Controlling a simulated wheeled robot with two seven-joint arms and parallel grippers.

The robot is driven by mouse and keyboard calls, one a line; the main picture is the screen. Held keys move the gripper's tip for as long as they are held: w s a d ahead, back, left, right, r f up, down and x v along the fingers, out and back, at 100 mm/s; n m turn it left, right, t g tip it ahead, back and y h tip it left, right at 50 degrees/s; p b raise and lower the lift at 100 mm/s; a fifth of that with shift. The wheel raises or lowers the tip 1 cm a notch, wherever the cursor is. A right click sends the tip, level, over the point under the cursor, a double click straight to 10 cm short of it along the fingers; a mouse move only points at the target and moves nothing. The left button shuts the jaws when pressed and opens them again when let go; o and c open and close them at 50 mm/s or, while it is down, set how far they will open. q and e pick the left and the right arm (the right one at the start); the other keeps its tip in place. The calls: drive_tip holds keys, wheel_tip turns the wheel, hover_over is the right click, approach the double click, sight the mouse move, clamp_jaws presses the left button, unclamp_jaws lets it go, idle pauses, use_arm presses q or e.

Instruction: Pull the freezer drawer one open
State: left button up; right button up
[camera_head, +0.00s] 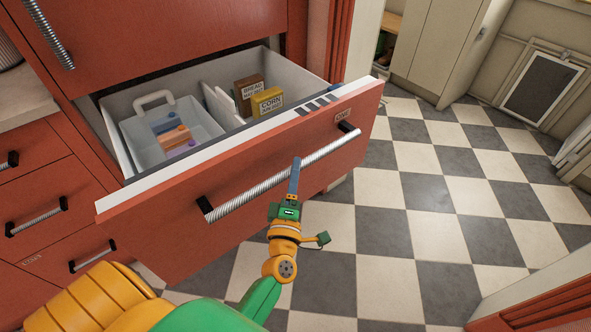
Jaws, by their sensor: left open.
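The freezer drawer (170,232) has a red front and stands pulled out of the red cabinet, with its white inside showing. Its long ribbed metal handle (245,198) runs across the front between two black mounts. My left gripper (295,168) is at the handle, right of its middle, with a finger overlapping the bar in the view. The gripper is open; I cannot tell whether it touches the bar. My right gripper is not in view.
The drawer holds a light caddy (205,122) with colored items, a divider, a brown box (248,88) and a yellow box (267,102). Smaller red drawers (38,190) are at left. The checkered floor (440,190) is clear at right.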

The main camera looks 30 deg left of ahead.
use_arm(q)
drive_tip(key=v, duration=0.5)
drive_tip(key=shift+s+d, duration=0.15)
drive_tip(key=shift+s, duration=0.15)
drive_tip(key=s+d+f+m+g+h+p, duration=0.2)
drive_tip(key=s+d+f+m+g+h, duration=0.1)
drive_tip(key=f+m, duration=0.3)
drive_tip(key=s+d+f+m+g+h+p, duration=0.1)
drive_tip(key=s+d+f+m+g+h, duration=0.3)
drive_tip(key=f, duration=0.5)
drive_tip(key=s+d+f+m+g+h+p, duration=0.2)
drive_tip(key=s+f+m, duration=0.1)
drive_tip(key=f+m, duration=0.35)
drive_tip(key=s+a+f+m+g+p, duration=0.1)
drive_tip(key=s+a+f+m+g, duration=0.2)
drive_tip(key=s, duration=0.7)
drive_tip(key=s+a+f+m+g+y+p, duration=0.1)
drive_tip(key=s+a+f+m+g, duration=0.2)
drive_tip(key=s, duration=0.7)
wheel_tip(320, 180, down, 3)
drive_tip(key=shift+s+a+f+m+g+y, duration=0.25)
drive_tip(key=shift+s+a+m+g+y, duration=0.1)
drive_tip(key=shift+a+g, duration=0.6)
